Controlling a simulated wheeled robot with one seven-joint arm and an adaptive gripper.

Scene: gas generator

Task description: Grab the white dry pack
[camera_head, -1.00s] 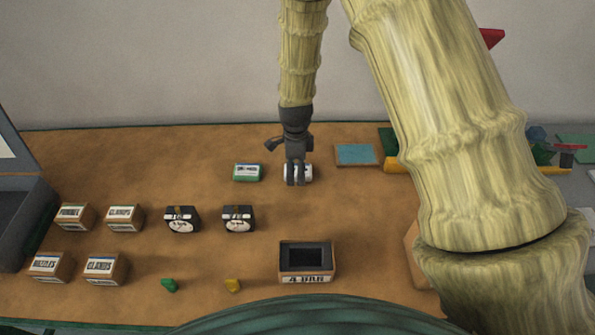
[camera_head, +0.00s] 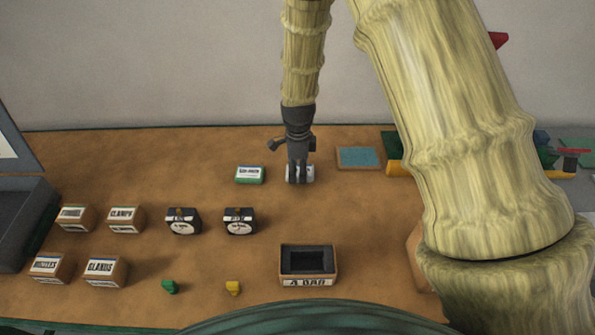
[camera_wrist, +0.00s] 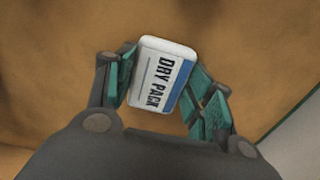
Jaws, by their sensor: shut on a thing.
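The white dry pack (camera_wrist: 160,76) has a blue band and dark "DRY PACK" lettering. In the wrist view it sits between the two green-padded fingers of my gripper (camera_wrist: 163,92), which is shut on it. In the head view my gripper (camera_head: 299,178) points down over the brown table top, and the white pack (camera_head: 309,173) shows beside the fingers, partly hidden by them. I cannot tell whether the pack touches the table.
A green-sided white box (camera_head: 250,175) stands just left of my gripper. A blue-topped tile (camera_head: 359,157) lies to the right. An open dark tray labelled 4 BAR (camera_head: 307,262) is in front. Several labelled boxes (camera_head: 125,218) stand left. Green (camera_head: 169,287) and yellow (camera_head: 233,288) pieces lie in front.

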